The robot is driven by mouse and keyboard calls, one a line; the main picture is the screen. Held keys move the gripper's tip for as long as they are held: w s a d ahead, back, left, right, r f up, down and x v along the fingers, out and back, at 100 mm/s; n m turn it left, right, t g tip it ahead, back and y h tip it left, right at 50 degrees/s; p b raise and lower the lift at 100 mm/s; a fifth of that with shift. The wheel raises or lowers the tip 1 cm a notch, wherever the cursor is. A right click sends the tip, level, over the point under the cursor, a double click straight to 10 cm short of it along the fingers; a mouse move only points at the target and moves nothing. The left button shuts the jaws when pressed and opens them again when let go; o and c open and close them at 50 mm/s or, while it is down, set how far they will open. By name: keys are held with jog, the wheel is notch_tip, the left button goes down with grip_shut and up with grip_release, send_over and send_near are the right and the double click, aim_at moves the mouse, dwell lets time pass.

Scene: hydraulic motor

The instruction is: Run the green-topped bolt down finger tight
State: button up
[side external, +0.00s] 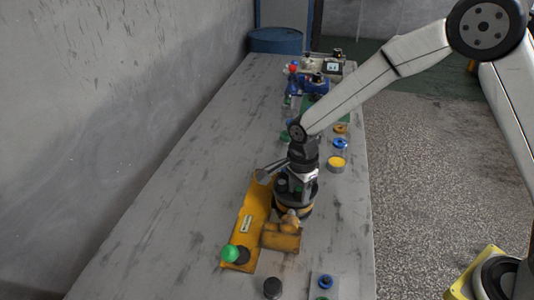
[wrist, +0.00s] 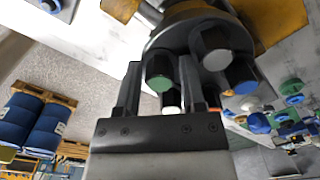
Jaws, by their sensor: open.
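The hydraulic motor (side external: 279,209), dark with an orange-yellow band, stands on the table under my gripper (side external: 297,180). In the wrist view its round flange carries several dark bolts with coloured tops. The green-topped bolt (wrist: 159,78) stands between the two fingers of my gripper (wrist: 159,82), which is open with a finger on each side of it. I cannot tell whether the fingers touch it. A grey-topped bolt (wrist: 214,52), a blue-topped bolt (wrist: 243,78), a white-topped one (wrist: 172,100) and an orange-topped one (wrist: 213,99) are close by. How deep the green-topped bolt sits is hidden.
An orange-yellow plate (side external: 244,226) with a green ball (side external: 229,253) lies left of the motor, an orange block (side external: 281,238) in front. Several small parts and a blue machine (side external: 312,85) stand farther back. The table's left side is clear.

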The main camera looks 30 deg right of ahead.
jog(key=shift+r, duration=0.2)
dwell(0.5)
grip_shut()
jog(key=shift+m, duration=0.3)
jog(key=m, duration=0.3)
jog(key=shift+m, duration=0.3)
